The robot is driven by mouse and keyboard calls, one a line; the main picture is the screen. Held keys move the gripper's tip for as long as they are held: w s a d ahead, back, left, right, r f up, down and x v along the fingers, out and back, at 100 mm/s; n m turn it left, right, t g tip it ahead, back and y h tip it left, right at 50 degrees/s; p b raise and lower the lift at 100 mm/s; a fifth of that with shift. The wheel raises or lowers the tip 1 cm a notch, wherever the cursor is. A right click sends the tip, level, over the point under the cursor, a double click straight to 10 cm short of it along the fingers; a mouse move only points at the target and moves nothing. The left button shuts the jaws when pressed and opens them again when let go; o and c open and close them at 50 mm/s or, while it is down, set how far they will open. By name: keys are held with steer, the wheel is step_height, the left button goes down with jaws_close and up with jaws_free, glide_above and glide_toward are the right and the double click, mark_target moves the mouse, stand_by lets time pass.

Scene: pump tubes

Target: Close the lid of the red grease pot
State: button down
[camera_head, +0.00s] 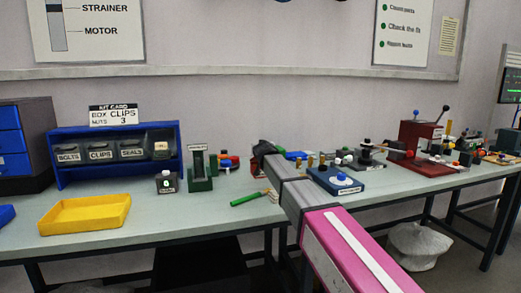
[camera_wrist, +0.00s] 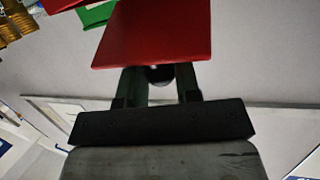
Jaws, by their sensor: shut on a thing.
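In the wrist view my gripper (camera_wrist: 159,76) has its two dark fingers on either side of a small dark round knob (camera_wrist: 159,74). The knob sits at the edge of a flat red plate, which looks like the lid (camera_wrist: 152,36) of the red grease pot. Another red piece (camera_wrist: 62,4) shows at the top edge, beside a green part. My arm hides part of that area, and the lid's angle is not clear.
A green-handled brush (camera_head: 246,199) lies in front on the bench (camera_head: 165,205). A green stand (camera_head: 199,170) and a small labelled dark box (camera_head: 166,183) are to the left, with a yellow tray (camera_head: 84,214) beyond. A blue block (camera_head: 335,181) is right of my arm.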

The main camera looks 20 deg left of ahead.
steer(key=shift+s+d+f+t, duration=0.15)
steer(key=shift+s+f+t, duration=0.15)
steer(key=shift+t, duration=0.2)
stand_by(0.4)
steer(key=c, duration=1.1)
jaws_free()
steer(key=v, duration=1.1)
steer(key=shift+f, duration=0.25)
steer(key=shift+d, duration=0.15)
